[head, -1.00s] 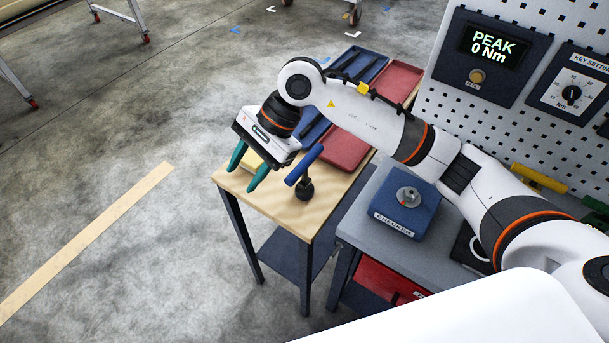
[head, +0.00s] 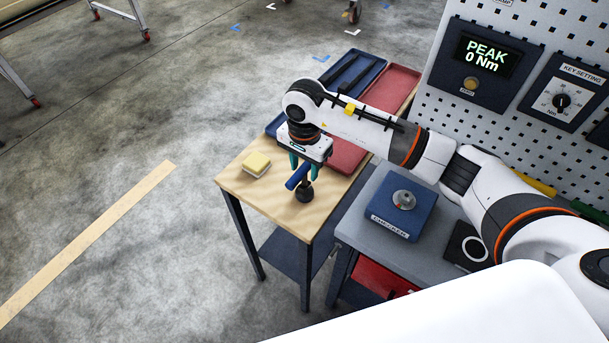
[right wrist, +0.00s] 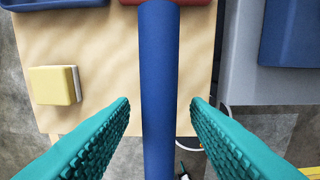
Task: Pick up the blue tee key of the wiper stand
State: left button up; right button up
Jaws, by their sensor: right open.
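The blue tee key (head: 296,177) stands on its dark base (head: 305,193) near the front corner of the wooden table. Its blue bar also shows in the right wrist view (right wrist: 159,90), running from top to bottom. My right gripper (head: 303,170) is open above the tee key and points down. In the right wrist view its two green fingers (right wrist: 160,110) stand on either side of the blue bar, with a gap on each side. I cannot tell how far the fingertips are above the bar. My left gripper is not in view.
A yellow and white sponge-like block (head: 257,164) lies on the wooden table (head: 262,198), left of the key. Blue (head: 372,70) and red (head: 392,90) trays lie behind. The blue checker block (head: 401,215) stands on the grey bench to the right, below the pegboard.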

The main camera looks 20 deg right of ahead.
aim_at(305, 190)
jog(key=shift+f+p, duration=0.5)
jog(key=shift+f, duration=1.2)
grip_shut()
jog(key=shift+w, duration=0.1)
jog(key=shift+r, duration=0.15)
